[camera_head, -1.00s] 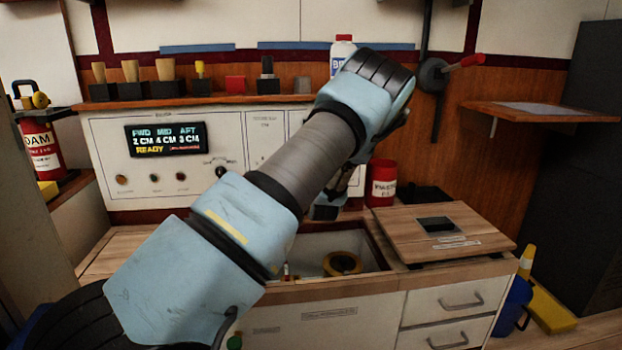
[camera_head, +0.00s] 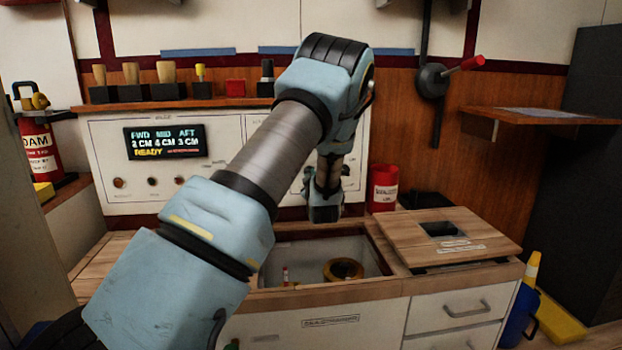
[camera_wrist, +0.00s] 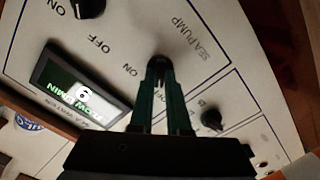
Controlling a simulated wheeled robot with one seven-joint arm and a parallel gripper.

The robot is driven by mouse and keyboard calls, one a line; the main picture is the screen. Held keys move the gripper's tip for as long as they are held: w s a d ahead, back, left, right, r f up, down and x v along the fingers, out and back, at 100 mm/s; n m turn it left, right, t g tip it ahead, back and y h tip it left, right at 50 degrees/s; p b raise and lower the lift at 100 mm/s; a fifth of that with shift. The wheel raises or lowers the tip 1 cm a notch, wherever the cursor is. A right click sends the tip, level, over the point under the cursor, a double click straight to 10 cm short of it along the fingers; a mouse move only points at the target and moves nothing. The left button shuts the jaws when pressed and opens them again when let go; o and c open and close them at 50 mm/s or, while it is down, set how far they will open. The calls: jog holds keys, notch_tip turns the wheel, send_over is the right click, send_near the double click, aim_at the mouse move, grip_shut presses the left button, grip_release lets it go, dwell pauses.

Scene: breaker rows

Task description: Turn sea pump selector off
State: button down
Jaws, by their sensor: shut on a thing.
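The sea pump selector (camera_wrist: 158,62) is a small black knob on the white panel, under the words SEA PUMP in the wrist view. My gripper (camera_wrist: 159,68) is shut on it, its two dark green fingers closing on the knob from either side. In the head view my arm covers this part of the white panel (camera_head: 105,150), and the fingers do not show.
A green flow display (camera_wrist: 82,92) is left of the fingers. Other black knobs sit at the top left (camera_wrist: 88,6) and to the right (camera_wrist: 211,119). Below my arm is an open counter bin (camera_head: 305,262); a wooden hatch lid (camera_head: 400,232) lies beside it. A red can (camera_head: 382,188) stands behind.

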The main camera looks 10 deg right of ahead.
jog(key=shift+d+f, duration=0.1)
jog(key=c, duration=0.9)
grip_release()
jog(key=s, duration=0.7)
jog(key=s+p, duration=0.1)
jog(key=s, duration=0.3)
jog(key=shift+a, duration=0.35)
jog(key=shift+w, duration=0.1)
